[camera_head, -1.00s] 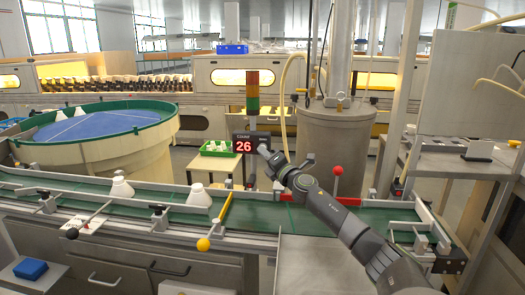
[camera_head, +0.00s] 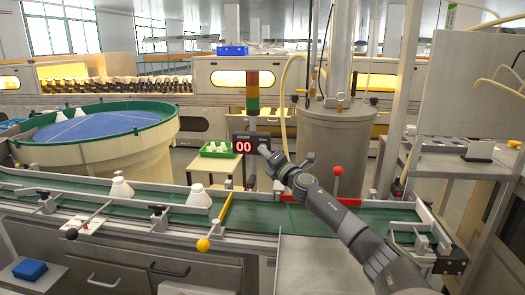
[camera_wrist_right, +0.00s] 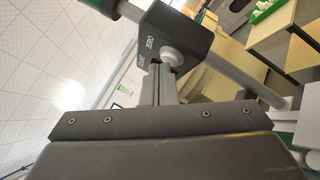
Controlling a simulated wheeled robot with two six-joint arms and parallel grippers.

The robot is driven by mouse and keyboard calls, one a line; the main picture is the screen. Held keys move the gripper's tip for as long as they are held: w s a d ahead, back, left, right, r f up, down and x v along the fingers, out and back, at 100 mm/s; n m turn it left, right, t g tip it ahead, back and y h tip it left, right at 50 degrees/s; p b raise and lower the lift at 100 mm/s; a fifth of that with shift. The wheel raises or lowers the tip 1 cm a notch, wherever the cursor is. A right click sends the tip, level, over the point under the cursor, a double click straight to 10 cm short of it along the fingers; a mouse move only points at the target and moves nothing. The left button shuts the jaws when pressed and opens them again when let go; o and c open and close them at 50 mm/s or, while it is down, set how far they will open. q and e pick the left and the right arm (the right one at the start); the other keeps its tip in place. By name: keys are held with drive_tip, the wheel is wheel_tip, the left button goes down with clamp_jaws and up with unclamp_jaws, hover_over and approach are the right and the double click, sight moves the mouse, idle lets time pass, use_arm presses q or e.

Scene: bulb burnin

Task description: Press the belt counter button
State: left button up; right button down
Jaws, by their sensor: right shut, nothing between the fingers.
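The belt counter (camera_head: 243,146) is a dark box on a post behind the belt, and its red display reads 00. My right gripper (camera_head: 264,151) is shut and empty, its tips at the counter's right side. In the right wrist view the counter box (camera_wrist_right: 150,38) is above the shut fingers (camera_wrist_right: 157,72). A round pale button (camera_wrist_right: 173,56) sticks out of the box right at the fingertips. I cannot tell whether the tips still touch it. My left gripper is not in view.
A red-knobbed lever (camera_head: 337,171) stands just right of the arm. A round feeder bowl (camera_head: 95,135) is at the left.

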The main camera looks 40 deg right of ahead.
idle(0.4)
drive_tip(key=shift+s+a+p, duration=0.45)
drive_tip(key=shift+s+a, duration=0.05)
drive_tip(key=shift+a, duration=0.05)
drive_tip(key=s+a+p, duration=0.1)
drive_tip(key=a, duration=0.1)
drive_tip(key=s+a+p, duration=0.1)
drive_tip(key=s+a, duration=0.1)
drive_tip(key=shift+p, duration=0.3)
idle(0.9)
